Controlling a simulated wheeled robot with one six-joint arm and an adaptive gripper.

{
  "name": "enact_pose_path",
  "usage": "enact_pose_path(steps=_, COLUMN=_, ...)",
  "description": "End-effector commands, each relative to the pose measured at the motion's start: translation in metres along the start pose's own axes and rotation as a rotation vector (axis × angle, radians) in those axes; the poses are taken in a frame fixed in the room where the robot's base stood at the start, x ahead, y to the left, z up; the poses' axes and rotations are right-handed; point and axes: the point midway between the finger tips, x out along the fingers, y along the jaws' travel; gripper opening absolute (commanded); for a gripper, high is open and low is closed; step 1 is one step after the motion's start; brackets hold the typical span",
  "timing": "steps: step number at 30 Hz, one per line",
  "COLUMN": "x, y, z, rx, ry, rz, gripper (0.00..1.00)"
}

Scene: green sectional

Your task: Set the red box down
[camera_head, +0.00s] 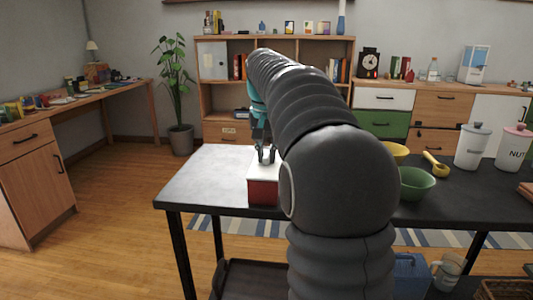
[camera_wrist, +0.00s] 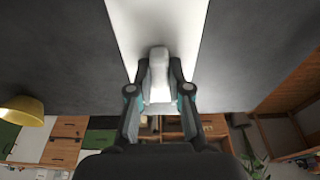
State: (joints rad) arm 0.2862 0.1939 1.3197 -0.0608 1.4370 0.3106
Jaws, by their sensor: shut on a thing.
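The red box (camera_head: 263,191) has a white top (camera_head: 262,165) and is upright at the front of the dark table (camera_head: 200,180), left of my arm. My gripper (camera_head: 267,157) points down over it, with its fingers at the white top. In the wrist view, the fingers (camera_wrist: 158,98) are closed on a pale grip piece (camera_wrist: 158,66) above the white top (camera_wrist: 160,22). The box's bottom is near the table's front edge. I see no clear gap beneath it, but cannot tell whether it touches the table. My arm hides the table right of it.
Right of my arm stand a green bowl (camera_head: 416,184), a yellow bowl (camera_head: 397,150), a yellow scoop (camera_head: 435,168), a white canister (camera_head: 471,147) and a pink canister (camera_head: 513,148). The tabletop left of the box is clear. A plant (camera_head: 175,95) stands behind on the floor.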

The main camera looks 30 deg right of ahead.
Motion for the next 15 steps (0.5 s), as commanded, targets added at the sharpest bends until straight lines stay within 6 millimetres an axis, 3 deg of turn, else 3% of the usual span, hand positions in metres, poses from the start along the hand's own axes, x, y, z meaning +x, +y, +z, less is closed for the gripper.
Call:
enact_pose_path(steps=3, x=0.0025, y=0.0001, z=0.0006, rx=0.0, ry=0.001, rz=0.0, gripper=0.0)
enact_pose_path(steps=4, x=0.0023, y=0.0, z=0.0006, rx=0.0, ry=0.0, rz=0.0, gripper=0.25)
enact_pose_path(steps=6, x=0.0022, y=0.0, z=0.0005, rx=0.0, ry=0.0, rz=0.0, gripper=0.42)
enact_pose_path(steps=15, x=0.0013, y=0.0, z=0.0003, rx=0.0, ry=0.0, rz=0.0, gripper=0.43)
